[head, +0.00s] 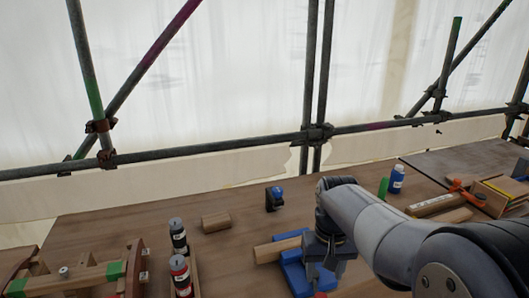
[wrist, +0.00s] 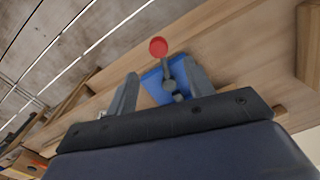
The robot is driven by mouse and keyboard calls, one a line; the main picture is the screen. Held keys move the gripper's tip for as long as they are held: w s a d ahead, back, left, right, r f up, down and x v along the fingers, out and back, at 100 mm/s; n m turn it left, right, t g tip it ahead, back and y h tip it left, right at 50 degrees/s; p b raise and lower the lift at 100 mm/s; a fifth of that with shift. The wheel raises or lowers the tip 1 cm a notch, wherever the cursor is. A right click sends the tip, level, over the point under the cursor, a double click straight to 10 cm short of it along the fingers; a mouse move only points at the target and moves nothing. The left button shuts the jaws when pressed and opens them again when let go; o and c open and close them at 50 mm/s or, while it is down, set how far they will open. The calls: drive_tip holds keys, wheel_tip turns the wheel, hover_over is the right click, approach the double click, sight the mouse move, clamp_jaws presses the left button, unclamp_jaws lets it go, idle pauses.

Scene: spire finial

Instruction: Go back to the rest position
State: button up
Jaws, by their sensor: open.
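My gripper (head: 322,276) is low over the bench, in front of a blue clamp-like fixture (head: 292,277) with a wooden bar (head: 277,249) lying across it. In the wrist view, my gripper's two fingers (wrist: 161,70) stand apart. Between them, in the picture, show a red knob (wrist: 158,46) on a grey stem and part of the blue fixture (wrist: 153,84). I cannot tell whether the fingers touch them. No held object shows. My arm comes in from the right and hides part of the bench.
On the bench (head: 120,222) stand a dark bottle (head: 178,238), a red-labelled bottle (head: 181,276), a small wooden block (head: 216,221), a blue-black item (head: 274,198) and a blue bottle (head: 397,179). A wooden frame (head: 75,277) is at lower left. Scaffold poles (head: 220,149) run behind.

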sight(320, 296)
drive_tip(key=shift+r, duration=0.2)
wheel_tip(320, 296, down, 10)
drive_tip(key=shift+f, duration=0.2)
drive_tip(key=shift+d+r+n+b, duration=0.1)
drive_tip(key=shift+d+n+b, duration=0.2)
drive_tip(key=shift+d+n, duration=0.6)
